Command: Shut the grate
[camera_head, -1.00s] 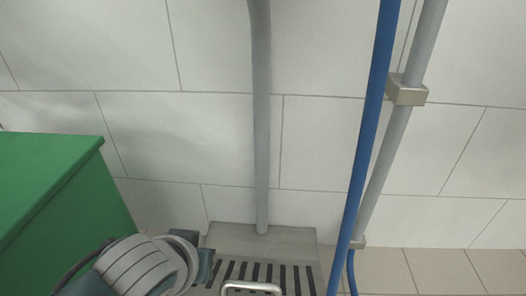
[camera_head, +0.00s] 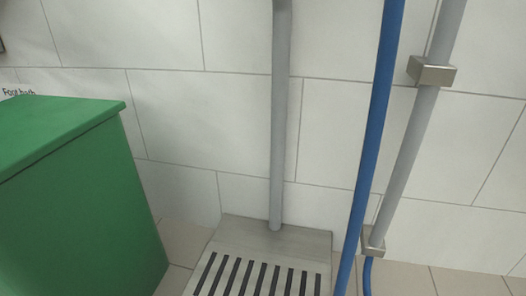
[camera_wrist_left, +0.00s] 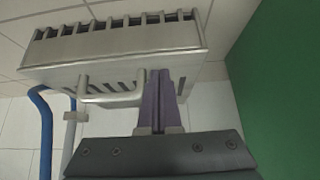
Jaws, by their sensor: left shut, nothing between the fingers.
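The grey metal grate (camera_head: 258,275) with dark slots shows at the bottom of the head view, in front of a flat metal back part. Its near end is cut off by the frame. In the left wrist view the slotted metal unit (camera_wrist_left: 120,43) is at the top, and a U-shaped handle (camera_wrist_left: 112,98) hangs from it. My left gripper (camera_wrist_left: 160,74) is shut and empty beside the handle, to its right in that view. Its fingertips overlap the metal edge; I cannot tell whether they touch it. My right gripper is in neither view.
A green cabinet (camera_head: 85,190) stands left of the grate. A grey pipe (camera_head: 279,120) rises behind it. A blue hose (camera_head: 372,130) and another grey pipe with metal brackets (camera_head: 432,72) run up on the right. The wall behind is tiled.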

